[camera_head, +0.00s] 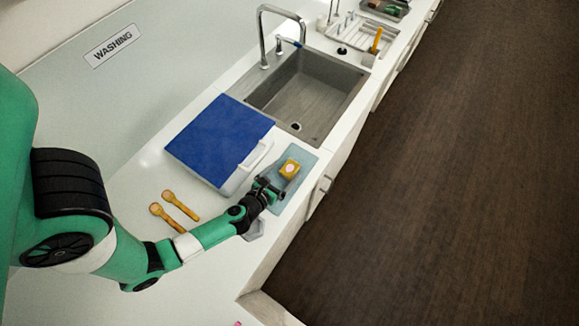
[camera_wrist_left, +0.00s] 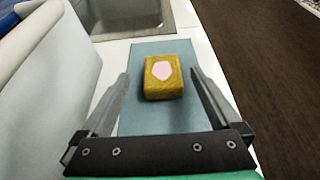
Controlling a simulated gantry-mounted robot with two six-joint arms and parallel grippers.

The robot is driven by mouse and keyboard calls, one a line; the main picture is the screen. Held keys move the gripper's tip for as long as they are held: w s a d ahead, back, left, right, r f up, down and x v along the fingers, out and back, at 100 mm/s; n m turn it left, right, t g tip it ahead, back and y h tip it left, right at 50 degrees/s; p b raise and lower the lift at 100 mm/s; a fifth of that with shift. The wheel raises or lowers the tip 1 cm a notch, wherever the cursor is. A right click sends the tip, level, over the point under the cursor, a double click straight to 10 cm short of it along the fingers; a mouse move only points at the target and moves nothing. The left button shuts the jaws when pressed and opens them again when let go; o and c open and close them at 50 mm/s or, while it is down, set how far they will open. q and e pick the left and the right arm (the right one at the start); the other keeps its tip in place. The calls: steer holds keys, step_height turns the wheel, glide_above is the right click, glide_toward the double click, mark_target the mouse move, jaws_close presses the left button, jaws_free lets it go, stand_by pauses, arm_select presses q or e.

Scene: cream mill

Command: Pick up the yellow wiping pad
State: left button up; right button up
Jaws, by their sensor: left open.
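The yellow wiping pad (camera_head: 289,169) is a small block with a pink patch on top. It lies on a blue-grey mat (camera_head: 299,182) on the counter, and it also shows in the left wrist view (camera_wrist_left: 163,78). My left gripper (camera_head: 271,187) is just on the near side of the pad. In the left wrist view its two fingers (camera_wrist_left: 162,88) are spread apart, with the pad showing between them and a little beyond, not gripped. My right gripper is in neither view.
A blue-lidded white box (camera_head: 219,139) stands close to the left of the mat. Beyond it is a grey sink (camera_head: 308,90) with a tall tap. Two wooden utensils (camera_head: 174,207) lie on the counter at left. The counter's front edge is close on the right.

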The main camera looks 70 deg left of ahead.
mark_target(289, 168)
arm_select(q)
steer(key=x, duration=0.3)
steer(key=shift+w+r, duration=0.1)
steer(key=shift+w, duration=0.25)
steer(key=c, duration=1.4)
